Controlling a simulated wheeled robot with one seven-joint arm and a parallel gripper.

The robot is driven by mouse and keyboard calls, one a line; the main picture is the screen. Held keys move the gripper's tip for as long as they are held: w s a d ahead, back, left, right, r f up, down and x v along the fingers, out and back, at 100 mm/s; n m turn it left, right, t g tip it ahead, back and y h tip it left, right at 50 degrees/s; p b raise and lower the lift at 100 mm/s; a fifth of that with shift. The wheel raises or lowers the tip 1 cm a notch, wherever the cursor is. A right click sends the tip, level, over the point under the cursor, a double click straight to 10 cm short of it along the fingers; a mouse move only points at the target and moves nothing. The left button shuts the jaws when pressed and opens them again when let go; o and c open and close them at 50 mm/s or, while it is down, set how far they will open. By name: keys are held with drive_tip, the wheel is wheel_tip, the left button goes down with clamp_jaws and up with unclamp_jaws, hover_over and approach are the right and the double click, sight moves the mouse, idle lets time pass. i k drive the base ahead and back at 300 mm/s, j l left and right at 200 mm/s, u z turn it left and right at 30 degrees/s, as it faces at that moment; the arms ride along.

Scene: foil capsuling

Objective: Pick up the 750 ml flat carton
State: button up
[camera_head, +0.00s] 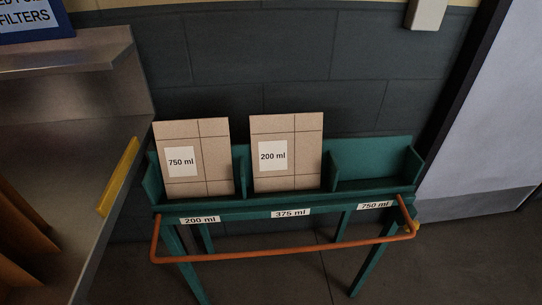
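The flat carton with the 750 ml label (216,157) is a tan board with crease lines. It stands upright, leaning slightly back, in the left compartment of the green rack, above the rack label that reads 200 ml. A second flat carton, labelled 200 ml (308,150), stands in the middle compartment above the 375 ml rack label. The green rack (374,171) has an empty right compartment above its 750 ml label. My gripper is not in view.
An orange rail (290,252) runs along the front of the rack. A metal bench (100,95) with a yellow strip (118,177) stands close at the left. A dark block wall is behind the rack, and a pale door (490,120) is at the right.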

sight(195, 155)
drive_tip(key=i+u, duration=0.15)
drive_tip(key=u, duration=0.25)
drive_tip(key=i+l+u, duration=0.1)
drive_tip(key=u, duration=0.3)
drive_tip(key=l+u, duration=0.2)
drive_tip(key=u, duration=0.2)
drive_tip(key=i+l+u, duration=0.15)
drive_tip(key=u, duration=0.25)
